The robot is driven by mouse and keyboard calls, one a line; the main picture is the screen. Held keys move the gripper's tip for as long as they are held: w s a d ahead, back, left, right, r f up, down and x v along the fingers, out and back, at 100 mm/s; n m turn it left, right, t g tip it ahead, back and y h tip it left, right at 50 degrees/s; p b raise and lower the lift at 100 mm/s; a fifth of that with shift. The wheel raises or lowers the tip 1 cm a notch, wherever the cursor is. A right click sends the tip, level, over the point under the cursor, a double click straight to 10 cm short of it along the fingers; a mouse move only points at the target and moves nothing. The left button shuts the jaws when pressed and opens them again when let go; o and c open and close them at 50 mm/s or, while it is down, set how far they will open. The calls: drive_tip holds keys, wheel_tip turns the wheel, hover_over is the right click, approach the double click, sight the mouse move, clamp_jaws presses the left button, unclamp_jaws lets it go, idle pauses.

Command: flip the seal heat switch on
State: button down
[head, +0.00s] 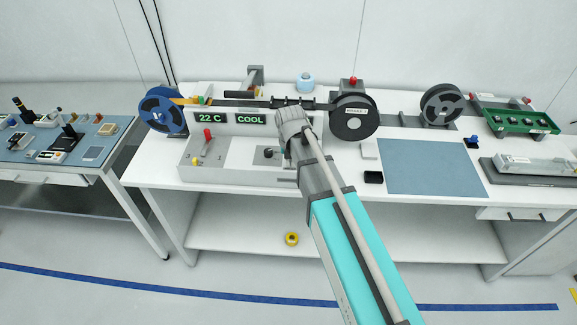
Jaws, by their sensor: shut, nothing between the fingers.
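The test handler (230,175) is a light grey machine on the white bench. Its displays read 22 C (210,118) and COOL (250,119). A red-capped lever (208,134) stands up at the left of its front panel; it looks like the seal heat switch, but I can read no label. A small yellow knob (196,160) sits below it, and a dark knob (268,153) sits further right. My arm reaches up from the lower right, its grey wrist over the right part of the machine, right of the lever and apart from it. My gripper's fingers are hidden behind the wrist.
A blue reel (162,110) stands left of the machine and a black reel (354,117) right of it. A blue-grey mat (430,167) lies clear on the bench. A black box (373,177) sits near the front edge. Yellow tape (291,239) lies below.

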drive_tip(key=shift+w+r, duration=0.2)
drive_tip(key=shift+w, duration=0.25)
